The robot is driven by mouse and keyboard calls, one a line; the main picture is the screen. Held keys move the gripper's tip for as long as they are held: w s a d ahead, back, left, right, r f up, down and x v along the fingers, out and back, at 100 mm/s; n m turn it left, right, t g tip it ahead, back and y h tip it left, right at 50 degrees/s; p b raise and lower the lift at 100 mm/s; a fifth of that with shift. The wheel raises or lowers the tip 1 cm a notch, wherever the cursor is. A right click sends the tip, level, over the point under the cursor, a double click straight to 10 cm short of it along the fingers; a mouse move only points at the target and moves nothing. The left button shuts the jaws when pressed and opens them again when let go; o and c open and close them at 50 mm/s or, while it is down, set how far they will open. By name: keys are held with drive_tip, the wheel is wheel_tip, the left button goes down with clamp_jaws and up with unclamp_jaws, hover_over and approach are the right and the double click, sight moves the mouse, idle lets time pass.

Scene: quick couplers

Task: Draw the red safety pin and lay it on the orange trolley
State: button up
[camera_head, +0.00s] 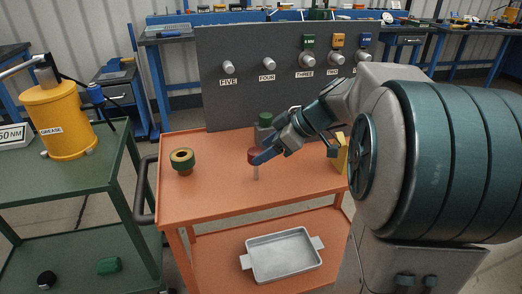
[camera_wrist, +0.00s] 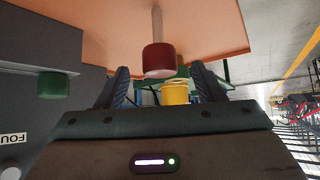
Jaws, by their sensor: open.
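The red safety pin (camera_head: 253,156) has a red head and a pale shaft pointing down over the orange trolley (camera_head: 210,200). In the wrist view its red head (camera_wrist: 159,61) lies between and just beyond my fingertips. The shaft runs away from me toward the orange top (camera_wrist: 205,30). I cannot tell whether the shaft's tip touches the trolley. My gripper (camera_head: 264,157) is open at the pin's head, with a finger on each side in the wrist view (camera_wrist: 160,80). The fingers look apart from the head.
A yellow-and-green ring (camera_head: 182,161) sits on the trolley's left, and a yellow item (camera_head: 341,154) on its right. The grey panel (camera_head: 240,100) with numbered couplers rises behind. A metal tray (camera_head: 282,255) lies below.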

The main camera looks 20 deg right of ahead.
drive_tip(key=p+v, duration=0.1)
drive_tip(key=v, duration=1)
drive_tip(key=shift+p, duration=0.3)
drive_tip(key=shift+s+d+r, duration=0.15)
